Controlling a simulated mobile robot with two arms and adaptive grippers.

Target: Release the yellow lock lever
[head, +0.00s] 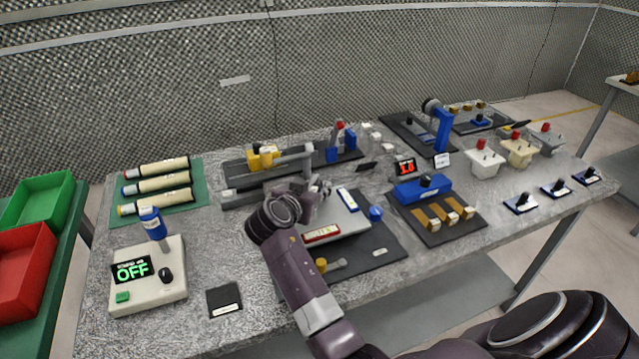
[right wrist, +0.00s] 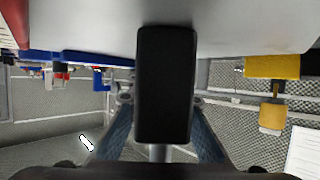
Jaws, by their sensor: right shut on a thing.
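My right gripper (head: 318,192) is above the box's left side, apart from this lever. In the right wrist view, its fingers (right wrist: 163,138) are shut on a black block-like handle (right wrist: 165,85) against the pale box surface. A larger yellow fixture (head: 262,157) stands behind the gripper; it appears to be the yellow piece (right wrist: 272,68) in the right wrist view. My left gripper is out of view.
A blue block (head: 422,188) with tan pieces stands to the right. A control box (head: 150,290) reading OFF stands at left. The table's front left is mostly clear around a small black pad (head: 224,299).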

